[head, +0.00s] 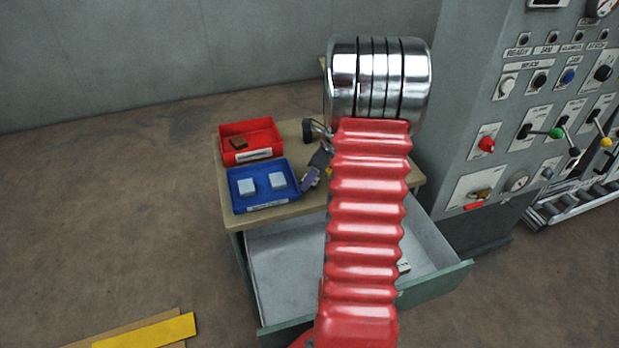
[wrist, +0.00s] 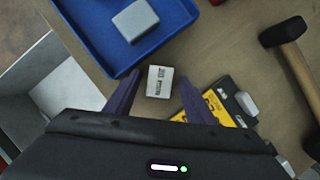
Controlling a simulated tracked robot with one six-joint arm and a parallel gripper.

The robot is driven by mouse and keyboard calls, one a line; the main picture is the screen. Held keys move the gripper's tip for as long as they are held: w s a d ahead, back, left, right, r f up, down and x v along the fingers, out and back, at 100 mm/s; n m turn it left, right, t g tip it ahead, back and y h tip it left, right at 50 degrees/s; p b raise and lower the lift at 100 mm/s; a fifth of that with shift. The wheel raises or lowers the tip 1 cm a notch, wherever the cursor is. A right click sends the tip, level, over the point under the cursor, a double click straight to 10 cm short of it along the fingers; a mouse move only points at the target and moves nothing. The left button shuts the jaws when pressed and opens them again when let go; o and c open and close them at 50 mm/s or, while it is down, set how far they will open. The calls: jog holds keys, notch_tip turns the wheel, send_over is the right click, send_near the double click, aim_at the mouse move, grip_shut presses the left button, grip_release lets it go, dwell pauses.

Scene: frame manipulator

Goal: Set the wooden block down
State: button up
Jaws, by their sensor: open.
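A small brown block, which looks like the wooden block (head: 238,143), lies inside the red bin (head: 251,127) at the back left of the bench in the head view. My gripper (wrist: 159,77) is open, its two purple fingers apart. It is low over the bench top, right of the blue bin, and away from the brown block. A small pale item with printed text (wrist: 160,88) shows between the fingers in the wrist view; I see no finger touching it. In the head view my arm hides part of the bench.
The blue bin (head: 235,204) holds two pale blocks. A hammer (wrist: 290,52) and a yellow-and-black item (wrist: 219,106) lie right of my fingers. An open drawer (head: 285,275) sticks out below the bench top (head: 300,207). A control panel (head: 520,110) stands at right.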

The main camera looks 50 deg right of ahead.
jog(key=shift+r, duration=0.1)
jog(key=v, duration=1.2)
jog(key=shift+s, duration=0.1)
dwell(0.5)
jog(key=a+r+n, duration=0.4)
jog(key=a+n, duration=0.3)
jog(key=a, duration=0.4)
jog(key=a+r+n, duration=0.4)
jog(key=a+n, duration=0.4)
jog(key=a, duration=0.4)
jog(key=s+a+n, duration=0.5)
jog(key=a+n, duration=0.3)
jog(key=n, duration=0.1)
jog(key=s+a+r+n+t+h, duration=0.1)
jog(key=s+a+n, duration=0.4)
jog(key=a+n, duration=0.3)
jog(key=shift+s+a+r+n, duration=0.2)
jog(key=shift+s+a+n, duration=0.2)
jog(key=shift+a, duration=0.3)
